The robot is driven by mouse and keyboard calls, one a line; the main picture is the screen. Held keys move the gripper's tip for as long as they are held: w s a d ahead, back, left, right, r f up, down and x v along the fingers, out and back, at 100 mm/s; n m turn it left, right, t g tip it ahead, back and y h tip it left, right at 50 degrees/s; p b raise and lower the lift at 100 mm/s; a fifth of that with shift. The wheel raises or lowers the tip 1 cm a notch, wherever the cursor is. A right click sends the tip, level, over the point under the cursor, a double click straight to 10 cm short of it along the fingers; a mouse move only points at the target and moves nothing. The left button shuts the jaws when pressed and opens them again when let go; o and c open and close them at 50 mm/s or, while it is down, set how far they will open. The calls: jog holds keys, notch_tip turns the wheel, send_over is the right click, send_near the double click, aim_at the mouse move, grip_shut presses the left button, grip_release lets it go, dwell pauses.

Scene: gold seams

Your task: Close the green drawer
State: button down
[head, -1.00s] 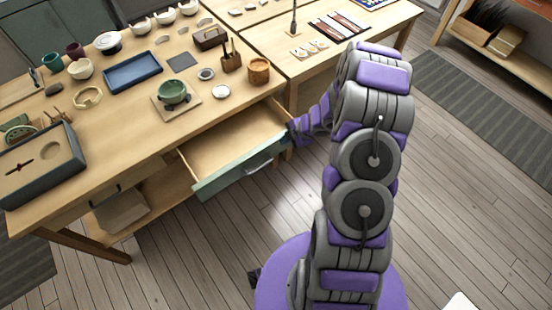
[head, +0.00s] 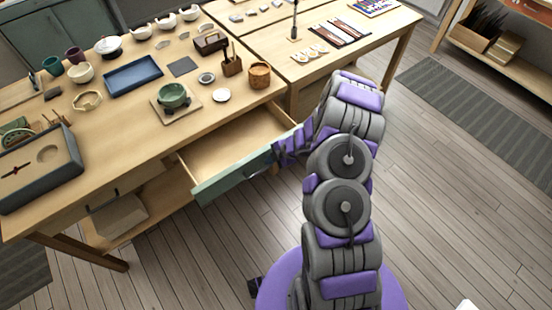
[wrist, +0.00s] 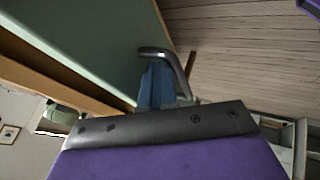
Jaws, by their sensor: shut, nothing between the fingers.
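The green drawer (head: 233,184) is pulled out from under the left workbench, and its wooden inside looks empty. Its green front faces the open floor. In the wrist view the green front (wrist: 85,35) fills the upper left, with a dark metal handle (wrist: 170,58) standing out from it. My gripper (wrist: 165,85) is shut and empty, with its fingers at the handle; I cannot tell whether they touch it. In the head view my wrist is at the right end of the drawer front and hides the fingers and most of the handle.
The workbench (head: 120,120) carries a green bowl (head: 172,96), a blue tray (head: 133,75), a wooden cup (head: 259,74) and a dark box (head: 38,170). A second table (head: 350,52) adjoins at the right. The wooden floor (head: 450,190) right of me is clear.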

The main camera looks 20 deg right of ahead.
jog(key=shift+w+a+f, duration=0.1)
jog(key=shift+a+f, duration=0.15)
jog(key=shift+f, duration=0.05)
jog(key=shift+w+r, duration=0.1)
